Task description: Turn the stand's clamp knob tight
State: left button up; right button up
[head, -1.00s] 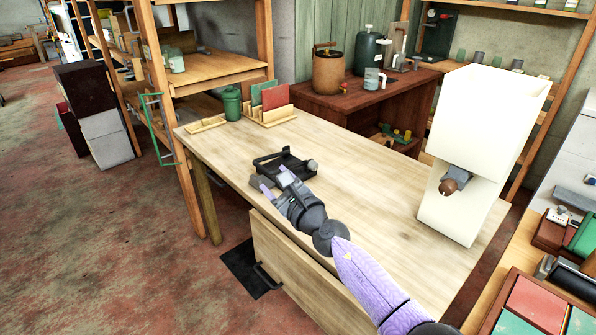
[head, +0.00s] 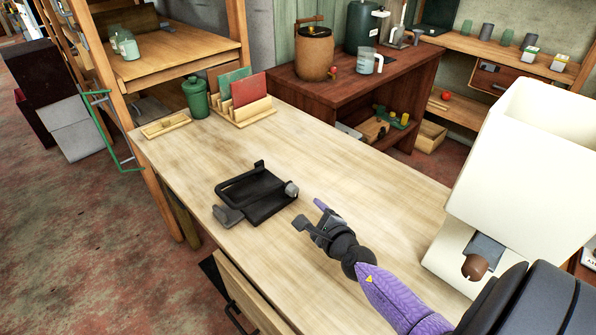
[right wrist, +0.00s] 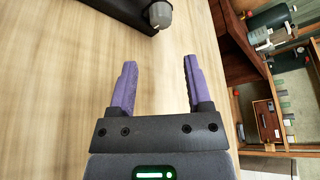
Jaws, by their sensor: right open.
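The black stand (head: 256,195) lies on the wooden table. Its grey clamp knob (head: 291,188) is on the right side of the stand, and a grey block (head: 228,215) sits at its front left corner. My right gripper (head: 308,213) is just right of and nearer than the knob, apart from it. In the right wrist view the gripper (right wrist: 157,85) has its purple fingers spread with nothing between them. The knob (right wrist: 159,14) shows ahead of the fingertips at the top, beside the stand's dark edge (right wrist: 122,8). My left gripper is out of view.
The wooden table (head: 350,165) is clear around the stand. A green canister (head: 196,98) and a wooden rack (head: 243,108) with coloured boards stand at its far left. A large cream machine (head: 530,160) with a brown knob stands at the right.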

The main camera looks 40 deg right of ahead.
aim_at(295, 193)
jog(key=shift+w+d+f, duration=0.2)
jog(key=shift+w+d, duration=0.05)
jog(key=shift+d, duration=0.1)
jog(key=b+x, duration=0.2)
jog(key=x, duration=0.2)
jog(key=b+x, duration=0.3)
jog(key=shift+w+f, duration=0.3)
jog(key=shift+w, duration=0.05)
jog(key=shift+w+b, duration=0.35)
jog(key=shift+w, duration=0.2)
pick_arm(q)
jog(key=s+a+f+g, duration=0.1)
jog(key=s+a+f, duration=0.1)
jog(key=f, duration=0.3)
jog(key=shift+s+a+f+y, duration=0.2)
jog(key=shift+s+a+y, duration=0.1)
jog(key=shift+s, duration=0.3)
pick_arm(e)
jog(key=shift+w+r, duration=0.1)
jog(key=shift+r, duration=0.05)
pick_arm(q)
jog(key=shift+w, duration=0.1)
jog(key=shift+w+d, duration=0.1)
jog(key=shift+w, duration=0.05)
pick_arm(e)
grip_shut()
